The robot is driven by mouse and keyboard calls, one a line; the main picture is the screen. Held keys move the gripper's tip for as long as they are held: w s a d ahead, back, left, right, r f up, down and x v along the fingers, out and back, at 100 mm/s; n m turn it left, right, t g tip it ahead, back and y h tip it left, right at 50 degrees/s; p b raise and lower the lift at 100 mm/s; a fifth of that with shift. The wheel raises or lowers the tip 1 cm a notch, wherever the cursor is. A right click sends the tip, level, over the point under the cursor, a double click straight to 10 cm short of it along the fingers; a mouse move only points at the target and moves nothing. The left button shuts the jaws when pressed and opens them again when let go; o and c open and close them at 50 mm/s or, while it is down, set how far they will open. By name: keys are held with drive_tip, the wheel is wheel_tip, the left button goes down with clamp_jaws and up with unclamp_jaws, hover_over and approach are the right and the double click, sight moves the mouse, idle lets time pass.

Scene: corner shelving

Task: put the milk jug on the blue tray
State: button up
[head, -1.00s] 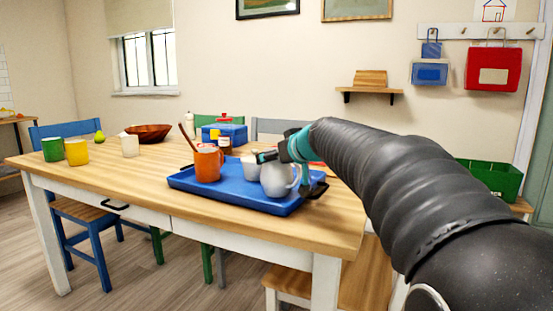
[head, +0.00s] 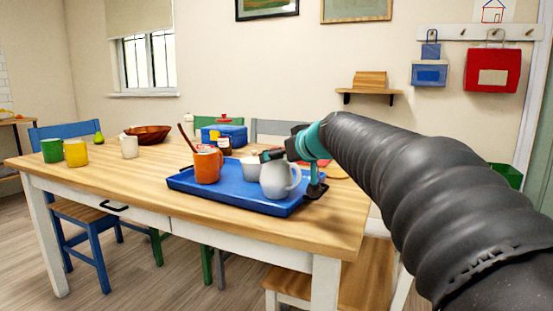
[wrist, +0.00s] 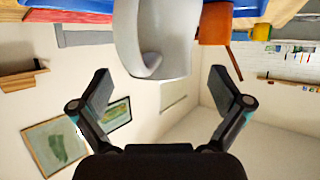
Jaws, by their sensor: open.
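The milk jug, a pale grey-white jug (head: 275,182) with a handle on its right, stands upright on the right part of the blue tray (head: 235,196). My gripper (head: 294,172) is open at the jug's handle side, one finger behind the jug and the other to its right. In the wrist view, which is upside down, the jug (wrist: 152,35) lies ahead of the spread fingers (wrist: 162,82), and nothing is clamped between them. I cannot tell whether a finger touches it.
An orange mug (head: 207,167) with a brown stick and a white cup (head: 251,168) share the tray. A blue box (head: 224,133) and a jar stand behind. Green, yellow and white mugs and a brown bowl (head: 148,134) are farther left. The table's front left is clear.

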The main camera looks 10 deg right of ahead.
drive_tip(key=v, duration=0.8)
drive_tip(key=shift+s, duration=0.2)
drive_tip(key=shift+r, duration=0.1)
drive_tip(key=s+a+f+m+g+h+p, duration=0.1)
drive_tip(key=s+f+g+p, duration=0.2)
drive_tip(key=s+f, duration=0.8)
drive_tip(key=s+a+f+m+g+h+p, duration=0.2)
drive_tip(key=s+f, duration=0.8)
drive_tip(key=s, duration=0.6)
drive_tip(key=shift+s+a+f+g+h+p, duration=0.3)
drive_tip(key=shift+a+f+g+p, duration=0.1)
drive_tip(key=shift+g+p, duration=0.6)
